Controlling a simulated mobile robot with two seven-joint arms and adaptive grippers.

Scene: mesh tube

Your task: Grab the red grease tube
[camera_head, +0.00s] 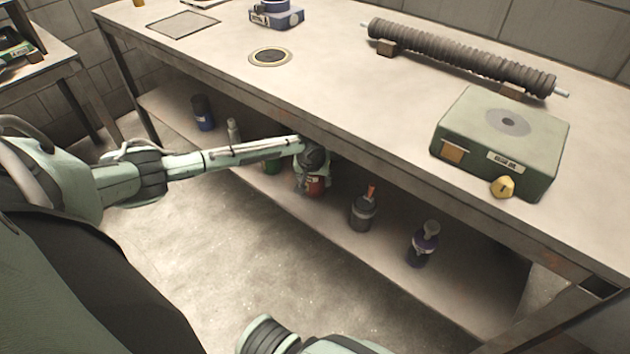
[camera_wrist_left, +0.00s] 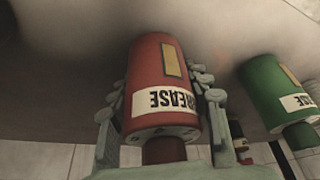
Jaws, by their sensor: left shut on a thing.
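The red grease tube (camera_head: 315,187) is on the lower shelf of the bench in the head view, partly hidden by my left gripper (camera_head: 312,172). In the left wrist view the red tube (camera_wrist_left: 161,85) fills the middle, with a white GREASE label and a yellow patch. The fingers of my left gripper (camera_wrist_left: 162,105) lie along both its sides, shut on it. I cannot tell whether the tube still touches the shelf. My right gripper is not in view; only part of my right arm shows at the bottom of the head view.
A green grease tube (camera_wrist_left: 273,95) is beside the red one. The lower shelf (camera_head: 320,225) also holds a dark bottle with an orange tip (camera_head: 364,208), a purple-labelled bottle (camera_head: 422,243) and a blue one (camera_head: 203,113). The bench top (camera_head: 330,90) overhangs the shelf; a green box (camera_head: 500,140) stands on it.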

